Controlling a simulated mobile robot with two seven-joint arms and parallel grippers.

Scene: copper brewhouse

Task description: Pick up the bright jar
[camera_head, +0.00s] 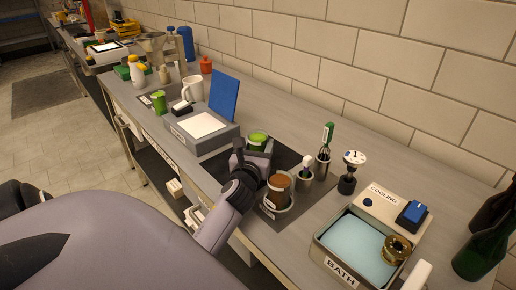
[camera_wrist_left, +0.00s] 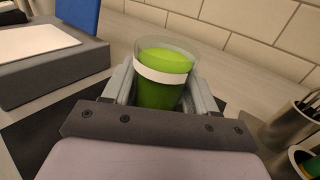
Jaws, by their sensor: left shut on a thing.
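The bright jar (camera_head: 258,137) is a clear jar filled with vivid green, with a white band near its top. It stands upright between the fingers of my left gripper (camera_head: 257,150), which is shut on it. In the left wrist view the jar (camera_wrist_left: 162,92) sits between the two grey fingers (camera_wrist_left: 158,90), with its rim and band showing above them. Its base is hidden behind the gripper, so I cannot tell whether it touches the bench. My right gripper is not in view.
A brown jar (camera_head: 278,187) stands close by on the dark mat (camera_head: 290,158), beside metal cups with tools (camera_head: 323,166). A grey scale-like box (camera_head: 201,129) with a blue panel (camera_head: 224,96) is left. A water bath (camera_head: 345,266) is at right. The tiled wall backs the bench.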

